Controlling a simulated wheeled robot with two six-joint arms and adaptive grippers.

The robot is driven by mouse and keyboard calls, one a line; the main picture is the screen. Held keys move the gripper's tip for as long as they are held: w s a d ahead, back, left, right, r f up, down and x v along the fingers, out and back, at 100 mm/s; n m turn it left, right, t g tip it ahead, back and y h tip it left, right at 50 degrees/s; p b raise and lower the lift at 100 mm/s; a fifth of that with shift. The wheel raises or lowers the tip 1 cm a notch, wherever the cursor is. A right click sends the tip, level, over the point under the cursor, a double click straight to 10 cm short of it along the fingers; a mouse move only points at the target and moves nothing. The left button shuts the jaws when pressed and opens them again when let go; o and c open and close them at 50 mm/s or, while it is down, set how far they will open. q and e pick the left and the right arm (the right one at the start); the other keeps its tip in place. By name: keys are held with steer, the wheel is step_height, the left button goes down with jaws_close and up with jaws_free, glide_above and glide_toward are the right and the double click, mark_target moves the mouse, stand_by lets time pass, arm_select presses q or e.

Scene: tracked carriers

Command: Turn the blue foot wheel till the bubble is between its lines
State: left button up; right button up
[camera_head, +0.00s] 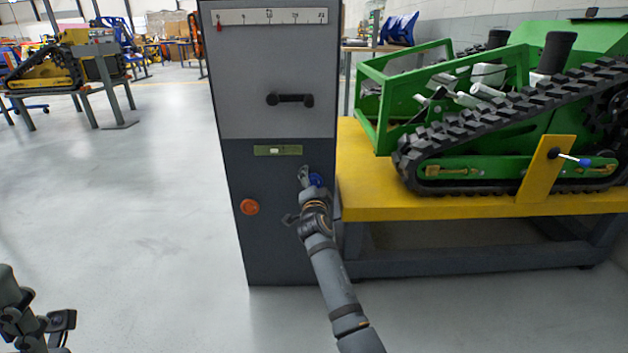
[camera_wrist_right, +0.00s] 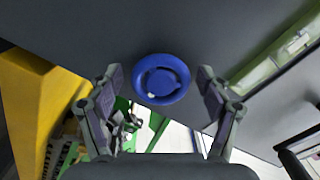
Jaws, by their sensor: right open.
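The blue foot wheel (camera_head: 316,180) is on the front of a grey cabinet, low on its right side. In the right wrist view the blue wheel (camera_wrist_right: 161,79) is a round dished disc with a small white mark. My right gripper (camera_wrist_right: 160,82) is open, one finger on each side of the wheel, with gaps between. In the head view it partly hides the wheel. The green level vial (camera_head: 290,150) is above the wheel. Its pale bubble (camera_head: 274,151) shows near the middle; the lines are too small to tell. My left gripper (camera_head: 62,320) is at the lower left, away from the cabinet.
An orange knob (camera_head: 250,207) is to the left of the blue wheel. A black handle (camera_head: 290,99) and a scale strip (camera_head: 268,17) are higher on the cabinet. A yellow bench (camera_head: 450,205) with a green tracked carrier (camera_head: 470,170) stands close on the right.

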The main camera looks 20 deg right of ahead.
steer(key=c, duration=1.2)
